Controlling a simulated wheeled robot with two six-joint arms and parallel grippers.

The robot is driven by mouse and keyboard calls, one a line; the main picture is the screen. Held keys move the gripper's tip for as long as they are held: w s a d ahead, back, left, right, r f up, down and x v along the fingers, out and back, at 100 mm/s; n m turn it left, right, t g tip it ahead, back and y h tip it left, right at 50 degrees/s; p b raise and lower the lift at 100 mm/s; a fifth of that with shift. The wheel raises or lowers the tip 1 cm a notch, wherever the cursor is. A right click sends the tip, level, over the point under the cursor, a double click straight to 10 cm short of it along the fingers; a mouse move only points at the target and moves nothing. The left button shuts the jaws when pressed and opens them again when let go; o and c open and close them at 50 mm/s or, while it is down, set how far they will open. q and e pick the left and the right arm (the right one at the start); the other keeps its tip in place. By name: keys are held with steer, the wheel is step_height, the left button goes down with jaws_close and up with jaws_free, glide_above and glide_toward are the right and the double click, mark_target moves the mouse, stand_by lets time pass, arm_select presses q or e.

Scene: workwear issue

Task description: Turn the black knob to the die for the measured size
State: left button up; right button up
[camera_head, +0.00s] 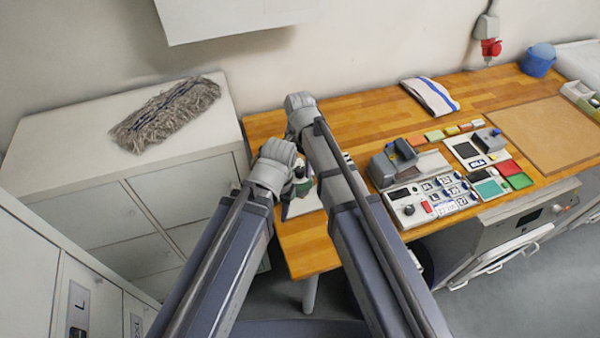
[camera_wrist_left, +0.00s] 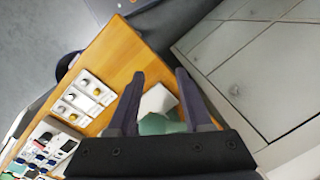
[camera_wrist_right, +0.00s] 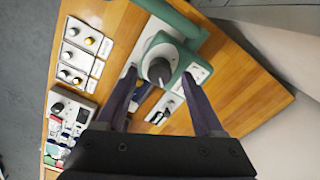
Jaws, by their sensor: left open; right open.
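A green press-like device (camera_wrist_right: 188,57) with a dark round knob (camera_wrist_right: 158,71) on a grey hub stands on the wooden table in the right wrist view. My right gripper (camera_wrist_right: 158,92) is open, its fingers on either side of the device's near part; I see no contact. My left gripper (camera_wrist_left: 158,88) is open, with part of the green device (camera_wrist_left: 160,124) and a white plate (camera_wrist_left: 157,101) between its fingers. A white control panel (camera_head: 430,198) carries another black knob (camera_head: 408,210). In the head view my arms hide most of the device. Die markings are unreadable.
White boxes with small knobs (camera_wrist_right: 86,42) lie beside the device. A grey-and-blue apparatus (camera_head: 395,160) and coloured pads (camera_head: 510,172) crowd the table. A cabinet (camera_head: 80,165) with a mop head (camera_head: 165,113) stands at the left. The table's back strip (camera_head: 360,108) is mostly clear.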

steer(key=shift+f, duration=0.45)
steer(key=shift+c, duration=0.2)
jaws_close()
